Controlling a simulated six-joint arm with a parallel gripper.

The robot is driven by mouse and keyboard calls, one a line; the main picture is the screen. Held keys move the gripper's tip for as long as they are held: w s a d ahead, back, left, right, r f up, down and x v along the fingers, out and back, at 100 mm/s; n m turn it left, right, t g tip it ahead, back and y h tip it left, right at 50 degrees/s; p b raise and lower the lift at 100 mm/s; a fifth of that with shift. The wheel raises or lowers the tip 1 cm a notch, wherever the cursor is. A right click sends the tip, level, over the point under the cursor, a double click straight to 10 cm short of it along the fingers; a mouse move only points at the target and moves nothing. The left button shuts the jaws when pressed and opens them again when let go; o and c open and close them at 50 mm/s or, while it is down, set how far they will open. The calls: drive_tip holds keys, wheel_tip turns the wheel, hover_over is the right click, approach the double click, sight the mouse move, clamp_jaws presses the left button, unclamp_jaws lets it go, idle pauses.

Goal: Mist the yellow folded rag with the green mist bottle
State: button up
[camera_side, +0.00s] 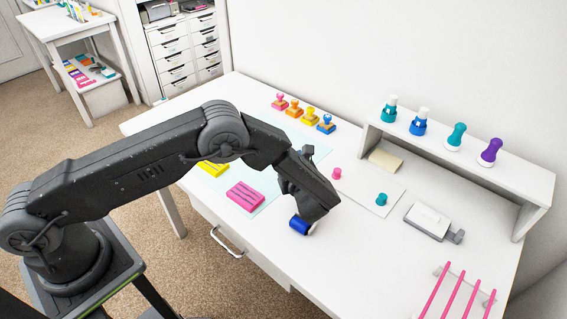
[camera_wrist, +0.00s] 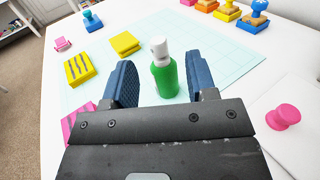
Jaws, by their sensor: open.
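The green mist bottle (camera_wrist: 165,77) stands upright with a white spray head in the wrist view, ahead of my gripper (camera_wrist: 162,66) and roughly between its open blue-padded fingers. I cannot tell whether they touch it. My arm hides the bottle in the side view, where my gripper (camera_side: 303,222) is low over the desk. Two yellow blocks lie left of the bottle in the wrist view: a dark-striped one (camera_wrist: 79,69) and a plain one (camera_wrist: 125,43). I cannot tell for sure which is the folded rag. The striped one shows partly in the side view (camera_side: 212,168).
A pink striped block (camera_side: 245,196) lies on the pale cutting mat (camera_side: 262,210). Several colored stamps (camera_side: 293,108) stand at the back. A shelf (camera_side: 460,160) holds bottles and stamps. A hole punch (camera_side: 430,220) and pink rods (camera_side: 455,290) are right. Pink and teal knobs stand on a white sheet (camera_side: 358,190).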

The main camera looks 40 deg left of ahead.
drive_tip(key=shift+w+f, duration=0.15)
drive_tip(key=shift+f, duration=0.15)
drive_tip(key=shift+w+a, duration=0.2)
drive_tip(key=shift+a, duration=0.05)
drive_tip(key=x, duration=0.6)
drive_tip(key=shift+a, duration=0.4)
drive_tip(key=shift+c, duration=0.4)
clamp_jaws()
